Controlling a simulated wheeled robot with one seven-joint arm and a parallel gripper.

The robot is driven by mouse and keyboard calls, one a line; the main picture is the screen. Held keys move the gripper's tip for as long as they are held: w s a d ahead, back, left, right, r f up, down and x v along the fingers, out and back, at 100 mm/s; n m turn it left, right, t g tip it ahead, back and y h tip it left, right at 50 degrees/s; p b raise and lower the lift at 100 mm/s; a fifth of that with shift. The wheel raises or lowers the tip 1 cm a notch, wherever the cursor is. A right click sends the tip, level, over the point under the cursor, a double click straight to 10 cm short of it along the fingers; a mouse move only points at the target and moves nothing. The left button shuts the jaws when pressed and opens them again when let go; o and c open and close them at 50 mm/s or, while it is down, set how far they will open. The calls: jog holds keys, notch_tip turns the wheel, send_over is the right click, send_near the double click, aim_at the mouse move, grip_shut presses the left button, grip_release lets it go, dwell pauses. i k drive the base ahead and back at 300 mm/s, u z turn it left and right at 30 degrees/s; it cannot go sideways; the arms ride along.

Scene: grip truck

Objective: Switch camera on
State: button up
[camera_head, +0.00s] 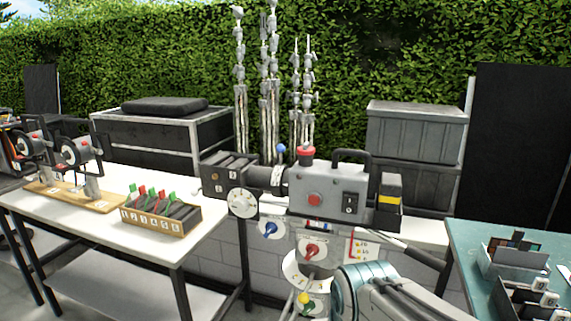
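The camera (330,181) is a grey box with a handle on top, standing upright in the middle of the view. Its lens barrel and dark matte box (230,171) point left. A black rocker switch (350,203) is on the right part of its near side; its position is too small to tell. A red round button (315,199) is left of the switch, and a red mushroom button (306,152) is on top. A teal and grey link of my arm (375,292) shows at the bottom, below the camera. My gripper's fingers are not visible.
Red, blue and yellow-green knobs sit below the camera, with a red knob (311,251) in the middle. A white table (90,200) at left bears a labelled tray (160,218) and reel devices. A teal table (465,245) is at right. Grey cases (415,135) stand behind.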

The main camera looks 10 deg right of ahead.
aim_at(350, 202)
jog(key=k, duration=1.35)
jog(key=z, duration=0.8)
jog(key=i, duration=1.4)
jog(key=u, duration=0.5)
